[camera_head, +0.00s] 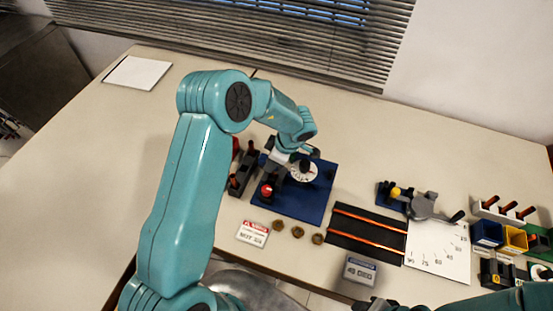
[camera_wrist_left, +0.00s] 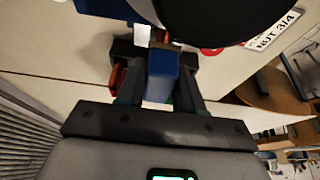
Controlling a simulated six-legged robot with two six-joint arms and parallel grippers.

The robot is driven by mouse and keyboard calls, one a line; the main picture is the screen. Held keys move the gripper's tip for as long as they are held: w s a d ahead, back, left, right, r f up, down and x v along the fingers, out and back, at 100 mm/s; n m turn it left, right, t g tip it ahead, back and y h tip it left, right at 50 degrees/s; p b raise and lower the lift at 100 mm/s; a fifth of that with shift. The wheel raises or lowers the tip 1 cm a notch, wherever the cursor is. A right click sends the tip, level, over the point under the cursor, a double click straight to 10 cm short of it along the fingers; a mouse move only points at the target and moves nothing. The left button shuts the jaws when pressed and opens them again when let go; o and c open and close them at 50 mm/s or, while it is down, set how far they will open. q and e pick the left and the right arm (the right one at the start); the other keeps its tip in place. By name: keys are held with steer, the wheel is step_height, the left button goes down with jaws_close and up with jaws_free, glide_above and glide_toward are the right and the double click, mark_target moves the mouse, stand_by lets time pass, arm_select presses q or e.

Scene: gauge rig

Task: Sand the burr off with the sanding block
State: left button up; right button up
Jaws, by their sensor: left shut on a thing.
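My left gripper (camera_wrist_left: 158,85) is shut on a blue block (camera_wrist_left: 162,78) with a tan end, which looks like the sanding block. In the head view my left gripper (camera_head: 293,160) is over the blue plate (camera_head: 312,212), beside a white dial (camera_head: 303,171), and the wrist hides the block. A red-topped part (camera_head: 267,191) stands on the plate's left side. I cannot make out the burr. Dark fingers that look like my right gripper (camera_head: 375,304) show at the bottom edge, too cut off to judge.
Several brass nuts (camera_head: 298,232) and a white label card (camera_head: 252,234) lie in front of the plate. To the right are a black mat with orange rods (camera_head: 365,234), a grey clamp-like tool (camera_head: 424,204) and small bins (camera_head: 487,233). The table's left side is clear apart from white paper (camera_head: 137,73).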

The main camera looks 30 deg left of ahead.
arm_select(q)
steer(key=shift+d, duration=0.15)
steer(key=shift+d+p, duration=0.55)
steer(key=shift+d, duration=0.05)
steer(key=shift+w+d+f, duration=0.1)
steer(key=shift+w+d, duration=0.05)
steer(key=shift+d, duration=0.3)
steer(key=shift+w+d+f, duration=0.1)
steer(key=shift+d, duration=0.35)
steer(key=shift+a, duration=0.1)
steer(key=shift+s+a, duration=0.2)
steer(key=shift+a, duration=0.55)
steer(key=shift+s+a, duration=0.2)
steer(key=shift+a, duration=0.55)
steer(key=shift+d, duration=0.1)
steer(key=shift+w+d, duration=0.2)
steer(key=shift+d, duration=0.55)
steer(key=shift+w+d, duration=0.2)
steer(key=shift+d, duration=0.55)
